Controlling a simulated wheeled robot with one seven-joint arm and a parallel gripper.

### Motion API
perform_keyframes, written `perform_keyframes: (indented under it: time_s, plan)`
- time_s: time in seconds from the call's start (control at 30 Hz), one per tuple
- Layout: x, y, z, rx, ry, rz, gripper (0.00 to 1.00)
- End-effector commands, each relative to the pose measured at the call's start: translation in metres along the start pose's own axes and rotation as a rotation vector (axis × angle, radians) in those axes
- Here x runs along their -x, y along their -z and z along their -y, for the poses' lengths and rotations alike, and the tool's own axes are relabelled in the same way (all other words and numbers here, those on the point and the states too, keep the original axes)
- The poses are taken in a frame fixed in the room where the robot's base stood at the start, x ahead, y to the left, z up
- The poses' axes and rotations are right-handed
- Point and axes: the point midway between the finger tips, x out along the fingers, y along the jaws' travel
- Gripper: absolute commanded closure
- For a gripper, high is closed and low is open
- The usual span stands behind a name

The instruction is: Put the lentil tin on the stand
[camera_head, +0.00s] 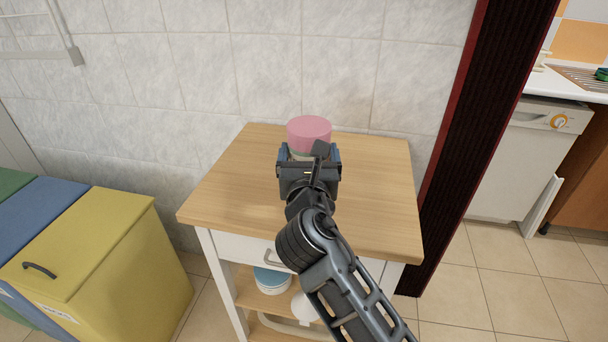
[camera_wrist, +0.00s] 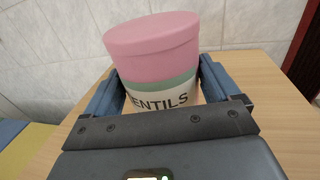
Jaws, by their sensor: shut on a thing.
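The lentil tin (camera_head: 309,132) has a pink lid and is at the back middle of the stand's wooden top. In the wrist view the tin (camera_wrist: 155,60) shows a pink lid, a green band and a pale label reading "ENTILS", its first letter hidden. My gripper (camera_head: 309,158) is shut on the tin, with a blue-grey finger on each side of it; the fingers also show in the wrist view (camera_wrist: 160,88). The stand (camera_head: 235,190) is a small white cabinet with a light wooden top. The tin's base is hidden, so I cannot tell whether it touches the top.
Yellow (camera_head: 95,240), blue and green bins stand left of the stand. A tiled wall (camera_head: 220,80) is close behind it. A dark red door frame (camera_head: 470,130) is at its right. A blue-lidded container (camera_head: 271,280) sits on a lower shelf. The wooden top around the tin is clear.

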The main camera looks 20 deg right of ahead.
Motion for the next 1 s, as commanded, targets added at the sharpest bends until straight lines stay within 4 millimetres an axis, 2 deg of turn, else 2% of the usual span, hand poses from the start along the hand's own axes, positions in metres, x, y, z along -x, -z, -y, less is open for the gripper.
perform_keyframes:
  time_s: [0.2,0.5,0.93,0.97,1.0]
  plan:
    - [-0.008,0.01,-0.01,0.001,0.0,0.002,0.58]
    - [-0.008,0.046,-0.01,0.001,-0.001,0.001,0.58]
    - [-0.008,0.05,-0.01,0.0,-0.001,0.002,0.58]
    - [-0.008,0.052,-0.01,0.0,-0.001,0.0,0.1]
    - [-0.008,0.051,-0.01,0.0,-0.001,0.0,0.06]
